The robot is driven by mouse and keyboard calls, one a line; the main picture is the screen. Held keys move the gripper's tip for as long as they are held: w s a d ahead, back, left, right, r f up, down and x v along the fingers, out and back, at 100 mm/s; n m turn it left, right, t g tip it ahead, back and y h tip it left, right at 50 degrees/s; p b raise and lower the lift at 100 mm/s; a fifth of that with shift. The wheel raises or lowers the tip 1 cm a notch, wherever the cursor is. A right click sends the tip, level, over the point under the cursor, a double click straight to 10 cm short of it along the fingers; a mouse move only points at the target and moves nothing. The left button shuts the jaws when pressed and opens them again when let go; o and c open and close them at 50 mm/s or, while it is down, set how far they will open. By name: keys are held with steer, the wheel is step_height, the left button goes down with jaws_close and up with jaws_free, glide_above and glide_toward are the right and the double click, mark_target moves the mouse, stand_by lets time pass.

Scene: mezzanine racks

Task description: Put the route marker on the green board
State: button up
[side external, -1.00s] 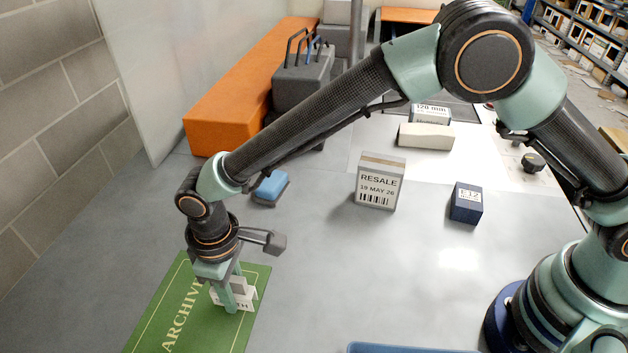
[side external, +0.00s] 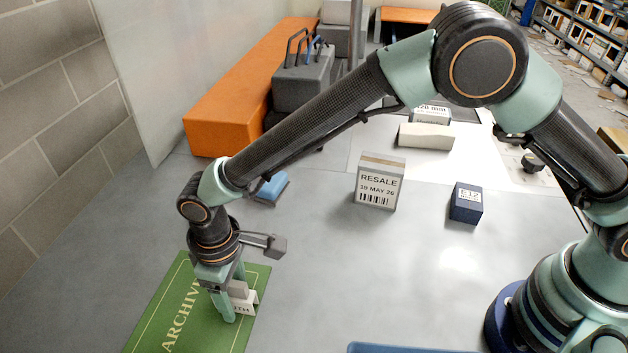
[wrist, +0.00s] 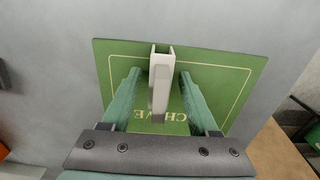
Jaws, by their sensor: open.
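In the wrist view the marker (wrist: 160,82) lies between my two fingers, with a gap on each side, above the green board (wrist: 225,75). My gripper (side external: 234,302) points down over the board with its fingers around the marker. The gripper (wrist: 158,77) is open.
A blue block (side external: 271,187) lies behind my wrist. A RESALE box (side external: 380,182) and a dark blue box (side external: 466,203) stand at middle right. A blue tray edge (side external: 400,349) shows at the bottom. The grey tabletop between is clear.

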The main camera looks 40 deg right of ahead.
step_height(320, 180, up, 11)
steer(key=shift+r, duration=0.1)
steer(key=shift+w+d+r, duration=0.1)
steer(key=shift+d+r, duration=0.05)
steer(key=shift+r, duration=0.15)
steer(key=w+d+r+m+t+y, duration=0.1)
steer(key=w+d+r+m, duration=0.1)
steer(key=d+r, duration=0.5)
steer(key=w+d+r+m+t, duration=0.1)
steer(key=d+r+m, duration=0.15)
steer(key=d, duration=0.85)
steer(key=s+d+r+m+t, duration=0.1)
steer(key=s+d, duration=0.3)
steer(key=d, duration=0.5)
steer(key=s+d+r+m+t+h, duration=0.1)
steer(key=s+d+m+t, duration=0.1)
steer(key=d, duration=0.7)
steer(key=s+m, duration=0.1)
steer(key=s, duration=0.1)
steer(key=shift+s+d+t, duration=0.3)
